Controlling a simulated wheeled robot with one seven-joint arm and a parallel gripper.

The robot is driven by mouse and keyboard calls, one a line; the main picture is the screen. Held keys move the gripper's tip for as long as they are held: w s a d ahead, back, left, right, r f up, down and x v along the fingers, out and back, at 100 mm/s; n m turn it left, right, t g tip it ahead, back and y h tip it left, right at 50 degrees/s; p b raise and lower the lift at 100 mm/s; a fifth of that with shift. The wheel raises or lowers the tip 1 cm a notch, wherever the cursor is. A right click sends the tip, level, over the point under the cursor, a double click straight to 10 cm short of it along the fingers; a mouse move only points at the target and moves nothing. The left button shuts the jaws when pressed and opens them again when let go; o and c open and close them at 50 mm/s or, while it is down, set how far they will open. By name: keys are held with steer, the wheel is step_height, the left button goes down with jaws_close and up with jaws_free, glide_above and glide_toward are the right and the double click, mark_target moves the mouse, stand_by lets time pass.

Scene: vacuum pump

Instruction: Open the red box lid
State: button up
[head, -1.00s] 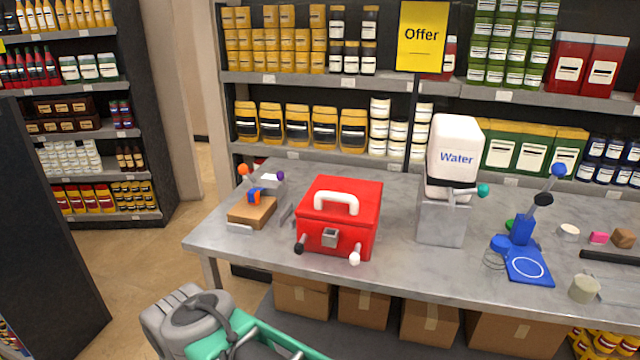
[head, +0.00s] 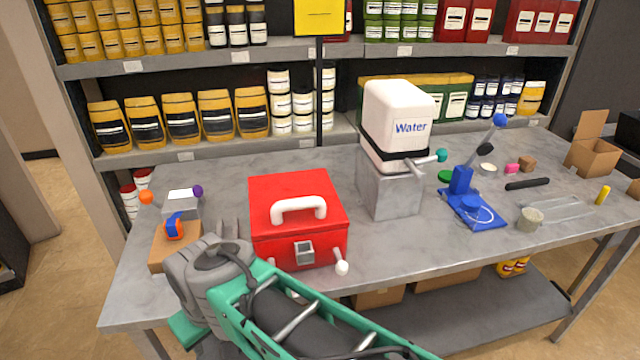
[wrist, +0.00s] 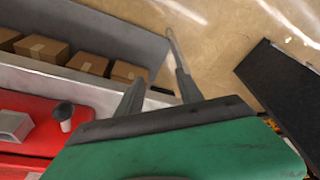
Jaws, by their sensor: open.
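The red box (head: 290,225) stands upright on the grey table, left of the water dispenser. Its lid (head: 270,188) is shut, with a white handle (head: 299,207) on top. A grey latch (head: 304,252) is on its front and a white-tipped peg (head: 342,268) at its front right. The front-left peg is behind my arm in the head view. In the wrist view, the red box (wrist: 30,105) lies at the left with a dark-tipped peg (wrist: 62,113). My gripper (wrist: 155,62) is open and empty, apart from the box, beside its left side in the head view.
A wooden block with a blue and orange piece (head: 175,232) lies left of the box, close to my gripper. The water dispenser (head: 393,190) and a blue stand (head: 475,205) are to the right. Cardboard boxes (wrist: 88,63) sit on the lower shelf.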

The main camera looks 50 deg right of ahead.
steer(key=w+d+r+n, duration=0.2)
steer(key=w+d+r, duration=0.1)
steer(key=w+r, duration=0.3)
step_height(320, 180, up, 14)
steer(key=r+n+g+h, duration=0.1)
steer(key=n, duration=0.8)
glide_above(304, 199)
steer(key=s, duration=0.2)
steer(key=b+x, duration=0.4)
steer(key=x, duration=0.1)
steer(key=b+x, duration=0.2)
steer(key=shift+w+a+f, duration=0.15)
steer(key=shift+a+f, duration=0.1)
steer(key=shift+a, duration=0.1)
steer(key=shift+w+f, duration=0.1)
steer(key=shift+f, duration=0.05)
jaws_close()
